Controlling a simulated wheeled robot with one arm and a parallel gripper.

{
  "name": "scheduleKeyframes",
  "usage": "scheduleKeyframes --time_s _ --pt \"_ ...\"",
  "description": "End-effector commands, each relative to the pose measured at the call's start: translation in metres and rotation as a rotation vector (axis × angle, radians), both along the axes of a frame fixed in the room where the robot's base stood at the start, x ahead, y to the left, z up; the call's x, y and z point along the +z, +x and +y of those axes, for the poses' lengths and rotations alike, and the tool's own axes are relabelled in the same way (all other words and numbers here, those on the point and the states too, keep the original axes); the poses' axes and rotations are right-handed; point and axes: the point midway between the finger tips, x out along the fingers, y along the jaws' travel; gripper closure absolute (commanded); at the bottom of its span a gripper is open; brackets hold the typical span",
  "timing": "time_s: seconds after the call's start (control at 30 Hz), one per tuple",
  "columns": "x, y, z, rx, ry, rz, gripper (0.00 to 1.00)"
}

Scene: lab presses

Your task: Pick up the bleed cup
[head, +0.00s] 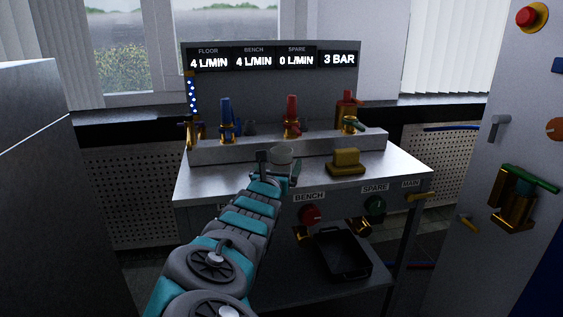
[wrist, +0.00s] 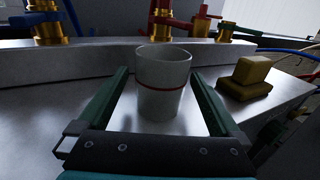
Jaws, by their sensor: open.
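The bleed cup (wrist: 163,82) is a whitish, see-through cup with a red line around it. It stands upright on the metal bench top (wrist: 45,100). In the wrist view it is between the two green fingers of my gripper (wrist: 160,92), with a gap on each side. The gripper is open and holds nothing. In the head view the cup (head: 282,155) shows at the end of my arm, and my gripper (head: 279,165) partly hides its lower part.
A yellow block-shaped object (head: 346,161) sits right of the cup. Behind it is a raised metal ledge (head: 262,147) with blue and red valves. A black tray (head: 342,253) is on the lower shelf. A grey cabinet (head: 32,190) stands left, a panel with valves (head: 500,120) right.

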Motion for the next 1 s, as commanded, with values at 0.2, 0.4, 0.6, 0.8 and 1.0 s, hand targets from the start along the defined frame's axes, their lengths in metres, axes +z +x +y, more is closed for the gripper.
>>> scheduleKeyframes --time_s 0.2,0.4,0.6,0.8,1.0 --pt "0.002 0.028 -0.004 0.0 0.004 0.006 0.0" --pt "0.003 0.038 -0.007 -0.001 0.002 0.0 0.0" --pt "0.002 0.038 -0.006 -0.001 0.002 0.0 0.0" --pt "0.002 0.038 -0.006 0.0 0.002 0.0 0.19" --pt "0.002 0.038 -0.006 0.0 0.002 0.001 0.42"
